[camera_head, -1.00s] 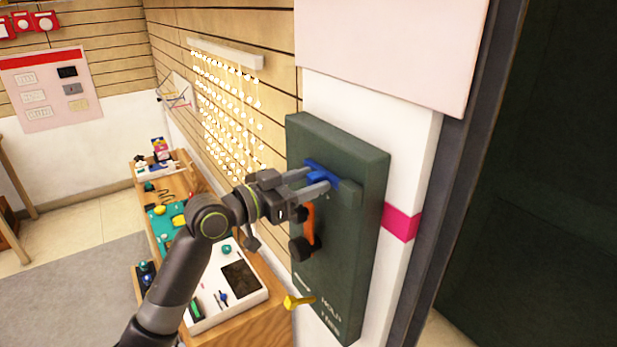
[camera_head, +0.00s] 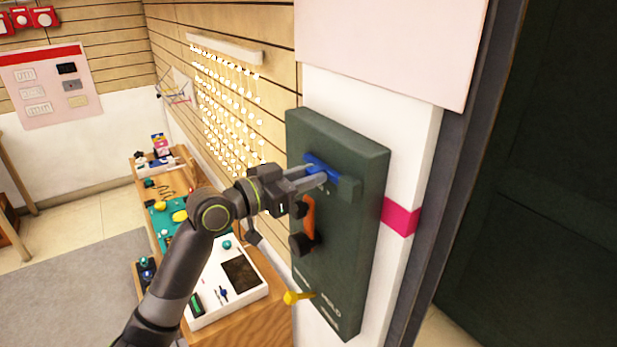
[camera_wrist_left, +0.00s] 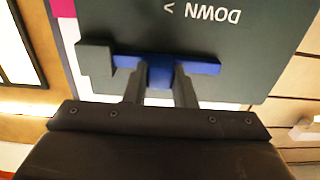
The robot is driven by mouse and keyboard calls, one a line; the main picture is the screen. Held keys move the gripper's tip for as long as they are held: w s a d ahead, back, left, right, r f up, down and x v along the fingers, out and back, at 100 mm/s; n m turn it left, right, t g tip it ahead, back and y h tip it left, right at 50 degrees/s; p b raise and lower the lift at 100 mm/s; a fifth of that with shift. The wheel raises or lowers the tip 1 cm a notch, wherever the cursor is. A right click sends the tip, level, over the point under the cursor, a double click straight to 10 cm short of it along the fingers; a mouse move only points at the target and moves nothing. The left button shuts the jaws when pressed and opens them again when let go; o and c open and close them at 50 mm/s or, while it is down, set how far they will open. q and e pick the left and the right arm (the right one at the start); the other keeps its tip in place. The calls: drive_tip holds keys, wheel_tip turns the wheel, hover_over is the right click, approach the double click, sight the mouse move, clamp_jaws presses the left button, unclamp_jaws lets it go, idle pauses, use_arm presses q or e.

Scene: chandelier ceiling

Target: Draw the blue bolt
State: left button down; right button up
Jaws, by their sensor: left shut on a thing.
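The blue bolt (camera_head: 316,164) is on the upper part of a dark green panel (camera_head: 360,220) on the wall. In the left wrist view the blue bolt (camera_wrist_left: 205,67) is a bar with a middle block, one end by a dark grey block (camera_wrist_left: 95,58). My left gripper (camera_head: 322,178) is shut on the bolt, its two fingers (camera_wrist_left: 160,88) on either side of the middle block. The fingers hide part of the bolt in the head view. My right gripper is not in view.
A bench with a white tray (camera_head: 262,291) stands left of the panel. A dark doorway (camera_head: 540,180) is at the right.

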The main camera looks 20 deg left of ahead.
sight(308, 160)
use_arm(q)
drive_tip(key=w+a+b, duration=0.1)
drive_tip(key=a, duration=0.1)
drive_tip(key=w+a+b, duration=0.1)
drive_tip(key=b, duration=0.1)
drive_tip(key=shift+w+a+f, duration=0.2)
drive_tip(key=shift+w+a, duration=0.15)
drive_tip(key=shift+w, duration=0.05)
drive_tip(key=shift+w+a+r, duration=0.1)
drive_tip(key=shift+w+a, duration=0.05)
drive_tip(key=shift+r, duration=0.15)
drive_tip(key=c, duration=1.5)
unclamp_jaws()
drive_tip(key=o, duration=0.3)
drive_tip(key=shift+w+a, duration=0.1)
drive_tip(key=shift+a, duration=0.05)
